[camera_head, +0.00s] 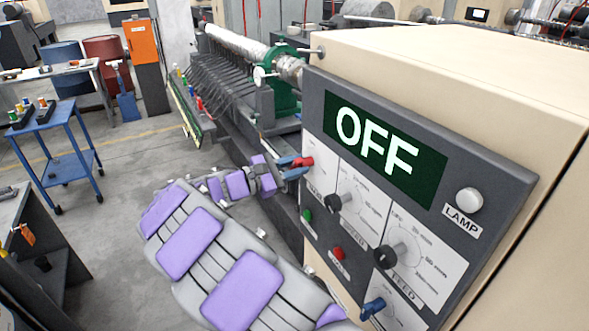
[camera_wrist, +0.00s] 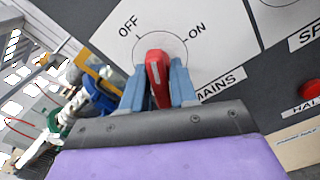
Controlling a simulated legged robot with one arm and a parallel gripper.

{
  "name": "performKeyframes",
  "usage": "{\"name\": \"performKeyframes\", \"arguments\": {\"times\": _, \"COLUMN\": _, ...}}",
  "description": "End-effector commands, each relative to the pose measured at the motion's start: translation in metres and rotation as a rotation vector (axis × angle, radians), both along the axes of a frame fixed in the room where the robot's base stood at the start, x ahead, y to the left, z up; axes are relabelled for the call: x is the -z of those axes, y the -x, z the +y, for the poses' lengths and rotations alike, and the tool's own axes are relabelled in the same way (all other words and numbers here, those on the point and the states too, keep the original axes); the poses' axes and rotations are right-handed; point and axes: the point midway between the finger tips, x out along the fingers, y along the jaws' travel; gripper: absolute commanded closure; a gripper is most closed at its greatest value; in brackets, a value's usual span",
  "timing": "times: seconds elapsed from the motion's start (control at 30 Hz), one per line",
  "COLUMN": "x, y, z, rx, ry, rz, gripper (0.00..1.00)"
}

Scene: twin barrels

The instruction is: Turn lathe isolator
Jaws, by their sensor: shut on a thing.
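The lathe isolator is a red handle (camera_wrist: 156,78) on a white plate labelled MAINS, with OFF at upper left and ON at upper right. My gripper (camera_wrist: 158,88) is shut on the handle, a blue finger on each side of it. The handle points up the picture, between the OFF and ON marks. In the head view the red handle (camera_head: 304,162) shows at the left edge of the control panel (camera_head: 313,100), with my gripper (camera_head: 292,168) at it. The panel's display (camera_head: 378,148) reads OFF. My wrist hides the lower part of the handle.
Black knobs (camera_head: 385,257), a red button (camera_head: 338,253), a green button (camera_head: 307,214), a blue knob (camera_head: 372,308) and a white lamp (camera_head: 469,200) sit on the same panel. The lathe (camera_head: 262,95) lies behind my gripper. A blue cart (camera_head: 62,150) stands left; open floor lies between.

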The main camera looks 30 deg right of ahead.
Motion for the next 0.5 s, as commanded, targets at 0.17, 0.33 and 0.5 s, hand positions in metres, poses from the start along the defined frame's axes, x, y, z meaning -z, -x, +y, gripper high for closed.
{"name": "performKeyframes", "arguments": {"times": 0.17, "x": 0.0007, "y": -0.0002, "z": -0.0003, "rx": -0.002, "ry": -0.003, "rz": -0.17, "gripper": 1.0}}
{"name": "performKeyframes", "arguments": {"times": 0.33, "x": 0.0006, "y": -0.0006, "z": 0.0004, "rx": -0.005, "ry": -0.01, "rz": -0.335, "gripper": 1.0}}
{"name": "performKeyframes", "arguments": {"times": 0.5, "x": 0.0021, "y": -0.0005, "z": 0.0003, "rx": -0.005, "ry": -0.017, "rz": -0.494, "gripper": 1.0}}
